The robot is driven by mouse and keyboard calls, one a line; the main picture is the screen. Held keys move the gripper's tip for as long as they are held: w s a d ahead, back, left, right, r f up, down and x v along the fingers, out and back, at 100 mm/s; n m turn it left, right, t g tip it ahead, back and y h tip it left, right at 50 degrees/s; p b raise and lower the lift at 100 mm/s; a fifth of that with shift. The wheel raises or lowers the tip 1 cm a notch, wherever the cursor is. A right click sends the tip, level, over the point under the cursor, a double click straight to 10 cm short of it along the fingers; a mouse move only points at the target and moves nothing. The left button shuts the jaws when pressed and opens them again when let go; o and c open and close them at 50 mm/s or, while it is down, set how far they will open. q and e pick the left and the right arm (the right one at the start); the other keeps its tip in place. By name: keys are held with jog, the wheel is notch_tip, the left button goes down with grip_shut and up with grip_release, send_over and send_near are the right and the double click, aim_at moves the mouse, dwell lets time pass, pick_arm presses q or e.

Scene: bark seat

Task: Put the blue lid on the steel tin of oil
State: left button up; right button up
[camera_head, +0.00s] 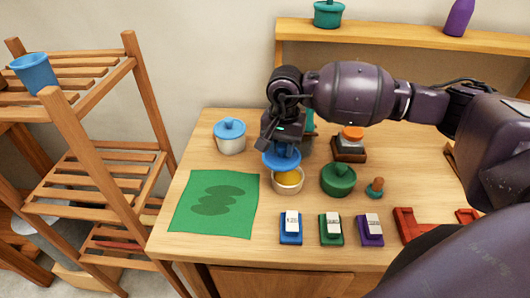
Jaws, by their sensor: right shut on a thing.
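The blue lid (282,161) is in my right gripper (283,146), which is shut on it from above. A small pale metallic tin (288,188) with yellow oil in it stands open on the table. The lid is over the back part of the tin in the picture and hides its back rim. The front of the yellow oil still shows. I cannot tell whether the lid touches the tin. My left gripper is not in view.
A white pot with a blue lid (230,136) stands at left, a green lidded pot (338,180) at right. A block with an orange top (351,134) is behind. Blue, green and purple blocks line the front. A green cloth (213,204) lies left. A wooden rack (95,165) stands beside the table.

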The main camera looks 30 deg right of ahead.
aim_at(288, 177)
jog(key=shift+w+d+f+m, duration=0.1)
jog(key=shift+d+m, duration=0.45)
jog(key=shift+m, duration=0.05)
jog(key=shift+w+d+f+m, duration=0.1)
jog(key=shift+d+m, duration=0.45)
jog(key=shift+m, duration=0.05)
jog(key=shift+w+d+f+m, duration=0.1)
jog(key=shift+d+m, duration=0.2)
jog(key=shift+d+f, duration=0.1)
jog(key=shift+d, duration=0.05)
jog(key=shift+f, duration=0.35)
jog(key=shift+f+b, duration=0.95)
jog(key=shift+f, duration=1)
jog(key=shift+f+b, duration=0.75)
jog(key=shift+f, duration=0.25)
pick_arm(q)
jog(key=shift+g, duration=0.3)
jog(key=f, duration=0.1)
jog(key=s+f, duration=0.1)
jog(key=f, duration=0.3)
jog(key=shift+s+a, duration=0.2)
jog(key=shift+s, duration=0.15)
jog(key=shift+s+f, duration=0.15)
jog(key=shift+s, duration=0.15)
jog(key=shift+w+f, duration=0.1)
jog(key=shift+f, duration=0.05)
